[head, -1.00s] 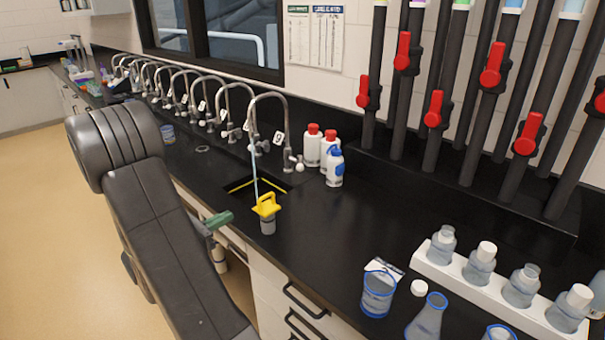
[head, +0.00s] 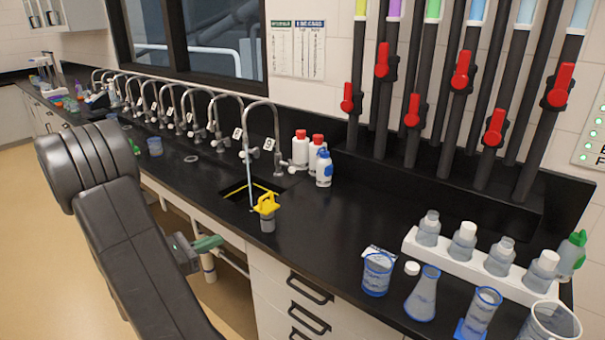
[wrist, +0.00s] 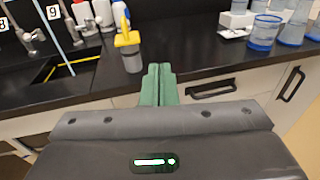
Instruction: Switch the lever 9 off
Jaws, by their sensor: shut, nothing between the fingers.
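The tap tagged 9 (head: 262,107) is the nearest of the row of gooseneck taps, and a pale blue stream (head: 248,165) runs from its spout into the sink. Its number tag (head: 268,144) also shows in the wrist view (wrist: 53,12). The lever with a whitish end (head: 281,168) sits low, right of the tag; its exact angle is hard to tell. My gripper (head: 208,243) has green fingers pressed together and empty. It is in front of the counter edge, apart from the lever; its fingertips show in the wrist view (wrist: 159,70).
A grey cup with a yellow top (head: 267,212) stands at the sink's near right corner, between my gripper and the tap. White bottles with red caps (head: 301,150) and a blue-topped bottle (head: 324,168) stand right of the lever. Glassware (head: 377,275) is farther right. The middle counter is clear.

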